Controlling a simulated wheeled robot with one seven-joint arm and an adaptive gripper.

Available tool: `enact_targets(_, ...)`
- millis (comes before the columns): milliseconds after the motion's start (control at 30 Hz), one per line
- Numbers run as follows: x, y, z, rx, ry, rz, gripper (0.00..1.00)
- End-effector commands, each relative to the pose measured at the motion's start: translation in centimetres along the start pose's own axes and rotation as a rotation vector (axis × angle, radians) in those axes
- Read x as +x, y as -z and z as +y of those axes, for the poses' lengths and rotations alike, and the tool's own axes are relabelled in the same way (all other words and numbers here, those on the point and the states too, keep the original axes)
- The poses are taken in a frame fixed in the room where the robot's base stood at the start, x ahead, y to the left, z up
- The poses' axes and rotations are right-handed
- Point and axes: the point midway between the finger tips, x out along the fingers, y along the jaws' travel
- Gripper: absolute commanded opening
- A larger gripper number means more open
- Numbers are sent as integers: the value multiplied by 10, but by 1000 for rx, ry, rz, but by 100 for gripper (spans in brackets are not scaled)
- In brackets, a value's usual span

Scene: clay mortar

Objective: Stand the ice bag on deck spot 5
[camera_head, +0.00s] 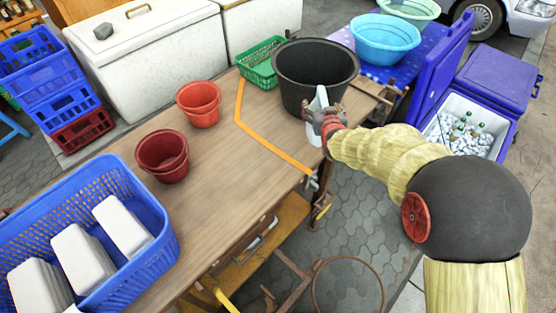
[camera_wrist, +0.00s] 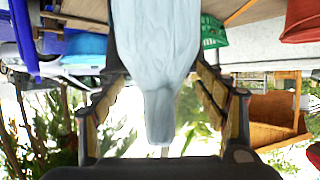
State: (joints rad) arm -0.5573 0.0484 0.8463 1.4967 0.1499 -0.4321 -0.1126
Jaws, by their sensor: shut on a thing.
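The ice bag (camera_head: 314,132) is a pale, whitish-blue bag with a narrow neck. My gripper (camera_head: 325,118) is shut on it at the right end of the wooden table, in front of the black tub. In the wrist view the bag (camera_wrist: 155,45) hangs between the two fingers of my gripper (camera_wrist: 160,90), its narrow end towards the palm. My gripper hides part of the bag in the head view, and I cannot tell whether its base touches anything. The wooden table (camera_head: 215,135) carries an orange strip (camera_head: 262,140); no numbered spot can be read.
The black tub (camera_head: 312,85) stands close behind my gripper. A green basket (camera_head: 262,65) is beside it. Two red pots (camera_head: 198,104) (camera_head: 162,157) and a blue basket (camera_head: 150,235) with pale blocks stand to the left. An open cooler (camera_head: 490,150) is at the right. The table's middle is clear.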

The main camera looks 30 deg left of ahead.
Motion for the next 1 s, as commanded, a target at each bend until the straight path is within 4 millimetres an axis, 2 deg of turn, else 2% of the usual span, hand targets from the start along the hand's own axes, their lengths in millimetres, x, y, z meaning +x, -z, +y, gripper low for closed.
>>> enact_targets(33,0,7,-4,-1,5,7,11)
enact_targets(167,1,6,-17,-2,12,6,11)
enact_targets(600,6,-33,-99,-2,13,5,11)
enact_targets(800,16,-63,-123,-2,10,5,11)
enact_targets(1000,20,-77,-137,-1,9,6,11)
